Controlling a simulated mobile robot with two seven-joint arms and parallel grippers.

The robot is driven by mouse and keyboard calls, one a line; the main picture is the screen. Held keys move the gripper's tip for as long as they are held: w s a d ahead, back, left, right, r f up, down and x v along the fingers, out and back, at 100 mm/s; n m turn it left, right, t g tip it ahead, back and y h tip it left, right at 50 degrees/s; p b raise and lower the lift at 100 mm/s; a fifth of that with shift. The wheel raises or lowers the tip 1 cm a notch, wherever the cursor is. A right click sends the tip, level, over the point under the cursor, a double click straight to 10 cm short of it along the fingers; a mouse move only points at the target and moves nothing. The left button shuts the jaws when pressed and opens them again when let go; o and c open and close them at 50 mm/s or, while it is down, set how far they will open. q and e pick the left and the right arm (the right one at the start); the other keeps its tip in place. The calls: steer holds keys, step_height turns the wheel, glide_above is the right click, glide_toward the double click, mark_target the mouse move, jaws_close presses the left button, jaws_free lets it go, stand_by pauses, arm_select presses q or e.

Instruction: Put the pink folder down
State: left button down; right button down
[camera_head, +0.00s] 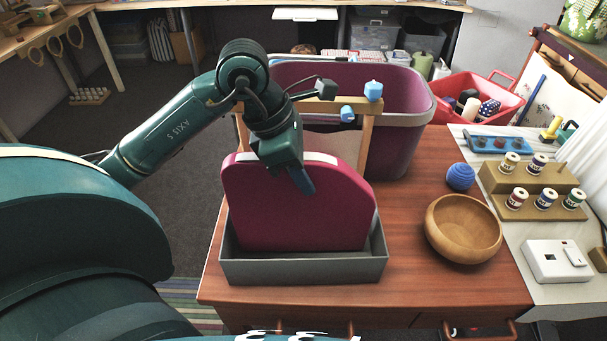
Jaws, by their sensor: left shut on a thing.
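The pink folder (295,215) stands upright, its lower edge hidden behind the front wall of the grey tray (300,271). I cannot tell whether it touches the tray's bottom. My left gripper (303,180) comes down from above and is shut on the folder's top edge; one blue-tipped finger shows against its front face. My right gripper is out of view.
The tray sits on a wooden cabinet top (440,287). A wooden frame (367,140) and a large purple bin (405,130) stand behind the folder. A wooden bowl (463,228) and blue yarn ball (460,177) are to the right. Spool stands (540,180) sit farther right.

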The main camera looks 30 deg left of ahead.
arm_select(q)
steer(key=shift+f, duration=0.3)
steer(key=shift+f, duration=0.2)
steer(key=c, duration=1.1)
jaws_free()
steer(key=shift+r, duration=0.1)
steer(key=v, duration=1.2)
steer(key=shift+r, duration=0.15)
steer(key=shift+d, duration=0.1)
